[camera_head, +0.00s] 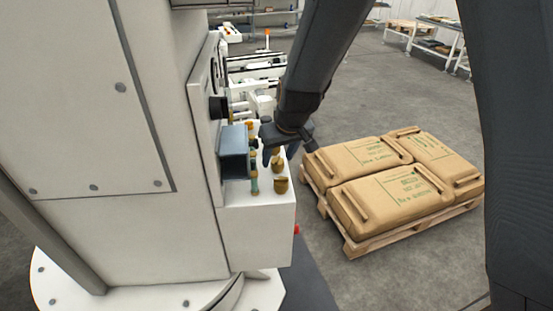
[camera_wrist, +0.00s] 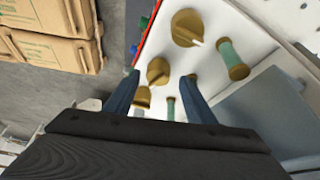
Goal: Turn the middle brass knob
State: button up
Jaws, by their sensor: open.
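The middle brass knob (camera_wrist: 158,71) is round with a pale pointer mark and sits on the white panel. In the wrist view it lies between and just beyond my open fingertips (camera_wrist: 161,77), with no contact that I can make out. A larger-looking brass knob (camera_wrist: 187,27) is above it, and another (camera_wrist: 142,97) is below, between the fingers. In the head view my gripper (camera_head: 273,152) is over the panel, beside the middle knob (camera_head: 277,161). The nearest knob (camera_head: 281,185) stands clear of it. The far knob is hard to make out there.
Brass-and-green posts (camera_wrist: 235,58) stand in a row beside the knobs. A blue-grey box (camera_head: 234,152) juts out to the left of the posts. A pallet (camera_head: 372,243) of brown sacks (camera_head: 390,200) is on the floor to the right. Floor shows between pallet and machine.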

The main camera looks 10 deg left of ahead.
jog(key=b+v, duration=0.1)
jog(key=v, duration=0.5)
jog(key=shift+s+r, duration=0.3)
jog(key=shift+r, duration=0.05)
